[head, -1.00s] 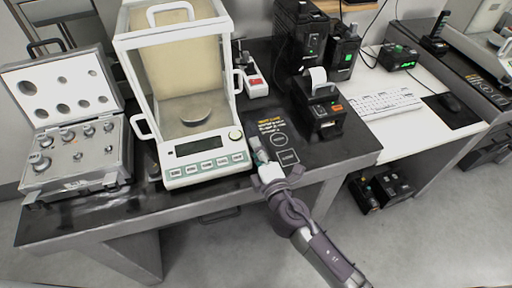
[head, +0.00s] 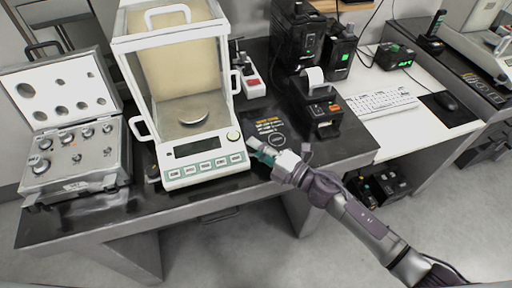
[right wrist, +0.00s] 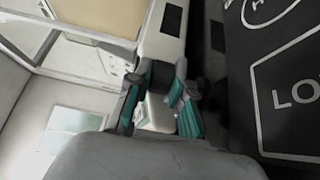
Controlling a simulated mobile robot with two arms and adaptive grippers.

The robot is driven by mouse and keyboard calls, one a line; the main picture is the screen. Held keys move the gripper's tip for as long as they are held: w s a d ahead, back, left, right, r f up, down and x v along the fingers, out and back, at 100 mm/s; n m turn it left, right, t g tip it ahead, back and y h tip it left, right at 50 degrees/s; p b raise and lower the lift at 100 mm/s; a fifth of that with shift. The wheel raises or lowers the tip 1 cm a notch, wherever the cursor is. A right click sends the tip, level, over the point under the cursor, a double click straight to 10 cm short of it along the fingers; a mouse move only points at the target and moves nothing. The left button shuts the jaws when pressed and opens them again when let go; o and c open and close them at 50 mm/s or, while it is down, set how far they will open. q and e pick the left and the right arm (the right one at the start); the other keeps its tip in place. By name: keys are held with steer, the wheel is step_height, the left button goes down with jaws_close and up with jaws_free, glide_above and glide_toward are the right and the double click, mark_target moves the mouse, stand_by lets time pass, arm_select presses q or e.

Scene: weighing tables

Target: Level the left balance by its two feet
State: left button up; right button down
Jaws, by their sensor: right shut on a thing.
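The left balance (head: 205,165), a white weighing unit with a glass draft shield and a round pan (head: 193,115), stands on the black table at left. My right gripper (head: 258,150) is at its front right corner. In the right wrist view the teal-padded fingers (right wrist: 158,100) are shut on a small dark round part under the balance's edge, which looks like its right foot (right wrist: 158,73). The fingers partly hide it. A dark bit at the front left corner may be the other foot (head: 153,174). The display is too small to read. My left gripper is out of view.
An open case of weights (head: 75,180) stands left of the balance. A small printer (head: 320,110) and black boxed devices stand to the right and behind. The black tabletop (head: 340,150) is clear right of my gripper, with printed labels beside it.

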stand_by(0.3)
steer(key=c, duration=1)
jaws_free()
steer(key=shift+c, duration=0.2)
steer(key=v, duration=1.2)
